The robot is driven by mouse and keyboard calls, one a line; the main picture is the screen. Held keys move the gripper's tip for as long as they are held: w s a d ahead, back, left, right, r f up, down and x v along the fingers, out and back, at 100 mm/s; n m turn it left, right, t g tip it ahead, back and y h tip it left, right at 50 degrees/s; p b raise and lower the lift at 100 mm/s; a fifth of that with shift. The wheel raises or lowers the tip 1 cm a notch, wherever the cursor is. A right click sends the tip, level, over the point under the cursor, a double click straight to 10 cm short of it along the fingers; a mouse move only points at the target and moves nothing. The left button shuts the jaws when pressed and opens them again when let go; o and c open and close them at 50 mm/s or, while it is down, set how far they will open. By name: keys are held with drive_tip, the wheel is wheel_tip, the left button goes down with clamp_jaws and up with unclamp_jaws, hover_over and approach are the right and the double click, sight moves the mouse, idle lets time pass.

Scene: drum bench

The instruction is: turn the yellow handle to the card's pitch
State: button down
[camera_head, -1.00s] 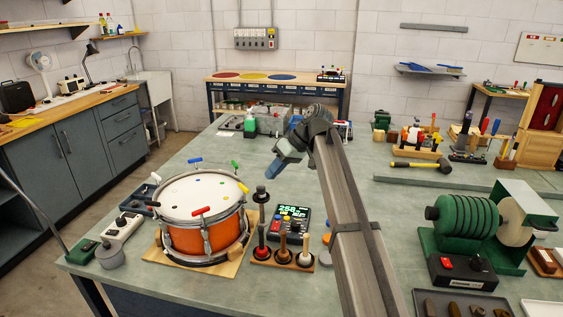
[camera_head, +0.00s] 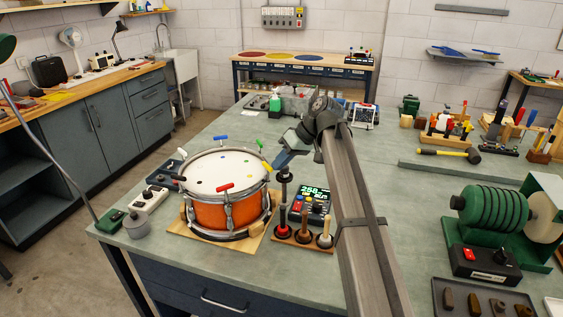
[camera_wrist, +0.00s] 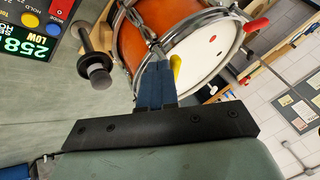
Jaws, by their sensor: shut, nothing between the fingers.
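The orange snare drum (camera_head: 225,212) stands on a wooden base, with coloured handles around its white head. The yellow handle (camera_head: 266,166) sits at the rim's right side; it also shows in the wrist view (camera_wrist: 176,69). My gripper (camera_head: 279,163) is shut and empty, its blue fingertips right beside the yellow handle. In the wrist view the fingertips (camera_wrist: 158,65) lie next to it; I cannot tell whether they touch. The tuner (camera_head: 315,202) right of the drum reads 258 in green, and LOW shows on it in the wrist view. I cannot make out the pitch card.
A black post (camera_head: 285,186) stands between drum and tuner. A rack of three knobbed tools (camera_head: 303,240) stands in front of the tuner. Red (camera_head: 226,188), green (camera_head: 262,144) and blue (camera_head: 220,139) handles are also on the rim. A green machine (camera_head: 497,220) is at right.

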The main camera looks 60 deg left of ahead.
sight(272, 171)
drive_tip(key=shift+s+d+m+t+y, duration=0.25)
drive_tip(key=shift+m+t+y, duration=0.1)
drive_tip(key=shift+m, duration=0.4)
drive_tip(key=shift+s+d+m+t+y, duration=0.1)
drive_tip(key=shift+d+m+t+y, duration=0.2)
drive_tip(key=shift+m, duration=0.45)
drive_tip(key=shift+s+d+m+t+y, duration=0.1)
drive_tip(key=shift+s+m+t+y, duration=0.25)
drive_tip(key=shift+m, duration=0.4)
drive_tip(key=shift+s+d+m+t+y, duration=0.2)
drive_tip(key=shift+m+t, duration=0.3)
drive_tip(key=shift+m, duration=0.3)
drive_tip(key=shift+s+d+m+t+y, duration=0.1)
drive_tip(key=shift+s+m+t+y, duration=0.2)
drive_tip(key=shift+m, duration=0.45)
drive_tip(key=shift+s, duration=0.15)
drive_tip(key=shift+a, duration=0.15)
